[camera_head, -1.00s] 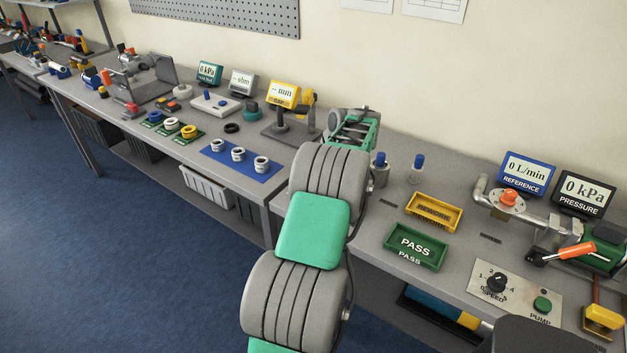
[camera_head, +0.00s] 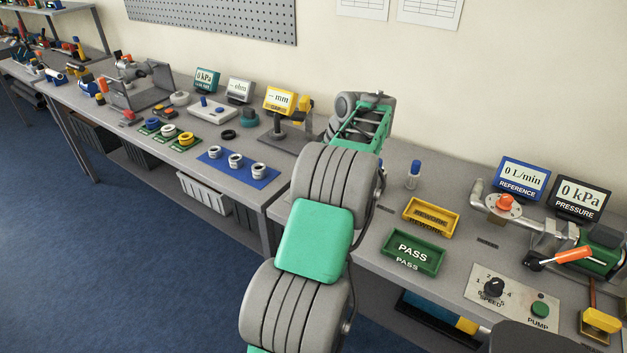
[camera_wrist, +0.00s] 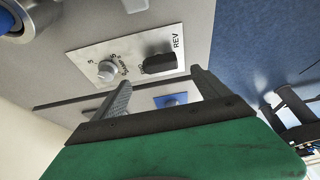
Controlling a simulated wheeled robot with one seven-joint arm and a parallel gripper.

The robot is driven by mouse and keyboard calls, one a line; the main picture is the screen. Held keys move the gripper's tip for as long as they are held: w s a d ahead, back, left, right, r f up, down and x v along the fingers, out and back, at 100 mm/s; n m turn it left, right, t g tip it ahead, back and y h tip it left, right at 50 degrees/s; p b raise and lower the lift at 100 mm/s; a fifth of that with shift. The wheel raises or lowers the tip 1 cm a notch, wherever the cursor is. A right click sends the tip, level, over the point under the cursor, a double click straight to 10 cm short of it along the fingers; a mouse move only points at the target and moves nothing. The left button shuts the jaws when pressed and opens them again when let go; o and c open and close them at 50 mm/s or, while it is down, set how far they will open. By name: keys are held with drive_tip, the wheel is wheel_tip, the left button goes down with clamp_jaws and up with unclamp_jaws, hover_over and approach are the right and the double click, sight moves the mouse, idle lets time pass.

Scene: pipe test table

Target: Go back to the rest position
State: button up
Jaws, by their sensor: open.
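My gripper (camera_wrist: 162,92) is open, with its two dark fingers apart and nothing between them in the wrist view. Beyond the fingers, a pale panel (camera_wrist: 120,58) carries a knob (camera_wrist: 107,70) and a black part beside the letters REV. A small blue piece (camera_wrist: 170,101) shows in the gap, farther off. In the head view my arm rises over the table's front edge, and its far green link is near the wall. The fingers are hidden there.
On the right are a green PASS tray (camera_head: 413,252), a yellow REWORK tray (camera_head: 430,217), a blue-capped bottle (camera_head: 414,175), a REFERENCE display (camera_head: 522,180) and a PRESSURE display (camera_head: 580,199). A blue mat (camera_head: 238,168) with several white rings lies left of my arm.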

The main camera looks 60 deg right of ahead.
drive_tip(key=shift+s+r, duration=0.1)
drive_tip(key=shift+r, duration=0.15)
drive_tip(key=w+a+r, duration=0.3)
drive_tip(key=w+a, duration=0.7)
drive_tip(key=a, duration=0.3)
drive_tip(key=w+a+r, duration=0.3)
drive_tip(key=w+a, duration=0.7)
drive_tip(key=a, duration=0.3)
drive_tip(key=a+n+g+y, duration=0.1)
drive_tip(key=a, duration=1.4)
drive_tip(key=s+a+f, duration=0.2)
drive_tip(key=s+a, duration=0.3)
drive_tip(key=a, duration=0.2)
drive_tip(key=s+a+f, duration=0.3)
drive_tip(key=s+a, duration=0.2)
drive_tip(key=a, duration=0.3)
drive_tip(key=shift+s+a+f+n, duration=0.2)
drive_tip(key=shift+a+f+n, duration=0.1)
drive_tip(key=shift+n, duration=0.1)
